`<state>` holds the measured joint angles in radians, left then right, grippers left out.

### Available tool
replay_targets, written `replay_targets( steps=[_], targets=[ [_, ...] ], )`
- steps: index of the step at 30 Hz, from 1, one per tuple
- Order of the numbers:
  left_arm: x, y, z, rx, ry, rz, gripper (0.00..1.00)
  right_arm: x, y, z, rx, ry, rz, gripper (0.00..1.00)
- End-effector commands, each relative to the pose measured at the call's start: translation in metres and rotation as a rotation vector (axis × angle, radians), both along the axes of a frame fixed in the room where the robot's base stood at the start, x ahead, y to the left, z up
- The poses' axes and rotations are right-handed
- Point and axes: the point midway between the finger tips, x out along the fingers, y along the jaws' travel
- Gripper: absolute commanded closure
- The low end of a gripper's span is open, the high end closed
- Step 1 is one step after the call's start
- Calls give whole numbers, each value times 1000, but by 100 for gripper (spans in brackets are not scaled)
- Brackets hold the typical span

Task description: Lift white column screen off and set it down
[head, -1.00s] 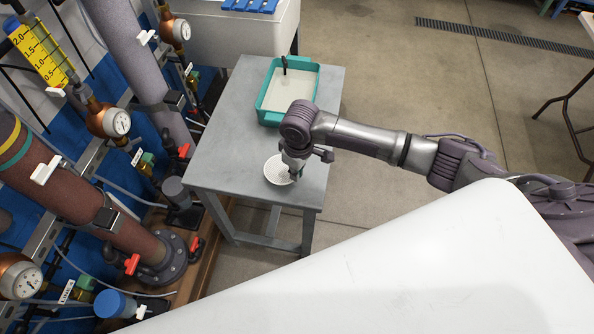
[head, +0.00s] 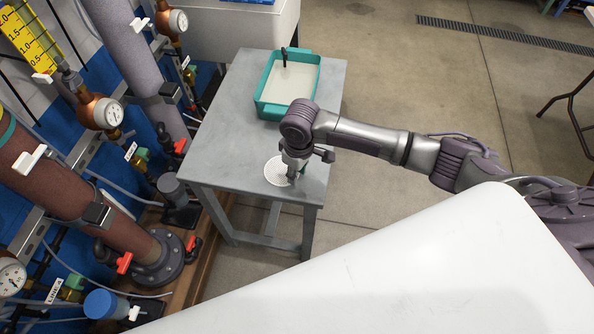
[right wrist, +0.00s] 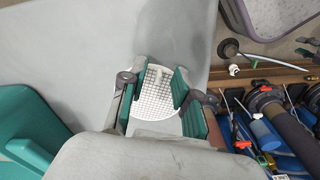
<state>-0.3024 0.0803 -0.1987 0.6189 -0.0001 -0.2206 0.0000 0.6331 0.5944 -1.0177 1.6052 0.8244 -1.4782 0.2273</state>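The white column screen (head: 276,171) is a round, perforated disc. It lies flat on the grey table (head: 225,140) near its front end. My right gripper (head: 292,179) points down over the screen's right side and hides part of it. In the right wrist view, the screen (right wrist: 153,98) shows between the spread green-padded fingers of my right gripper (right wrist: 160,92), with a small raised tab on it. The fingers are wide apart and do not appear to grip it. My left gripper is not in view.
A teal tray (head: 262,107) with pale contents and a dark-handled tool stands at the table's back. Columns (head: 60,185) with gauges (head: 103,112) and red-handled valves stand left of the table. Bare tabletop lies between screen and tray. Open floor lies to the right.

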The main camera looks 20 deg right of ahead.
Motion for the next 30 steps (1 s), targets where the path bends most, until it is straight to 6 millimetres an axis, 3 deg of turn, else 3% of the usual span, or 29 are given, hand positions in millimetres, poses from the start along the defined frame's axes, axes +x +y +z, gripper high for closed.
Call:
replay_targets(
  steps=[11,24,30],
  targets=[
    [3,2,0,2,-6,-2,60,0,0,6,2,-1,0,65],
    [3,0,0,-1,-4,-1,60,-2,-2,90,1,-4,1,65],
    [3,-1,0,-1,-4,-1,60,-4,-2,115,1,-2,1,65]
  ],
)
